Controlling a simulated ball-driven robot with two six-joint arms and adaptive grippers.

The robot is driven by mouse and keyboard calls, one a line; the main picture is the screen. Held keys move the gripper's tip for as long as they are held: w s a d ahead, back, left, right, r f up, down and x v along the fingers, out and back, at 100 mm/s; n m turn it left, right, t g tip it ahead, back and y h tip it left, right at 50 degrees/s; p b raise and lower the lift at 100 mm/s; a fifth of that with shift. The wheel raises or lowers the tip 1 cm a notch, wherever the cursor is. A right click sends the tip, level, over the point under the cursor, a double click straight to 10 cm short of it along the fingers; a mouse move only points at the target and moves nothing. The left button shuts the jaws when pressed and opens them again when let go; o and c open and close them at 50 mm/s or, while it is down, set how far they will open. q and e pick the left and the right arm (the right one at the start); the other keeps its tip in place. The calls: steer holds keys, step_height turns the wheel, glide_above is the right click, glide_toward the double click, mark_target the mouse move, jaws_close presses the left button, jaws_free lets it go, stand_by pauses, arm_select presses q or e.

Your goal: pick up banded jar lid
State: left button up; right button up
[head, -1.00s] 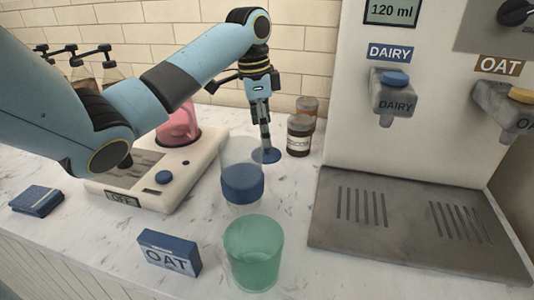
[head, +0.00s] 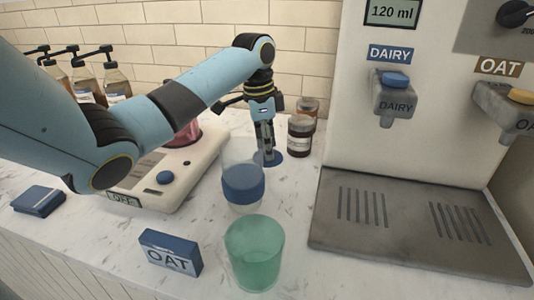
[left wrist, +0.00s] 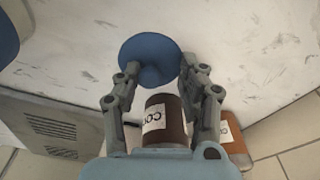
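The blue round lid (head: 277,159) lies on the counter behind the clear jar with a blue band (head: 243,186). My left gripper (head: 268,157) points straight down over the lid, its fingertips at or just above it. In the left wrist view the lid (left wrist: 150,55) shows as a blue disc with a darker raised middle. The fingers of the left gripper (left wrist: 158,72) are apart, one on each side of that middle. I cannot tell whether they touch it. My right gripper is not in view.
Brown jars (head: 301,137) stand close right of the lid. A white scale (head: 190,170) with a red-pink jug (head: 186,134) is at left. A green cup (head: 254,255) and an OAT box (head: 170,252) are in front. The milk dispenser (head: 430,130) is at right.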

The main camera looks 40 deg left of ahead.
arm_select(q)
steer(key=shift+s+d+f, duration=0.1)
steer(key=shift+s+f, duration=0.05)
steer(key=shift+f, duration=0.05)
jaws_close()
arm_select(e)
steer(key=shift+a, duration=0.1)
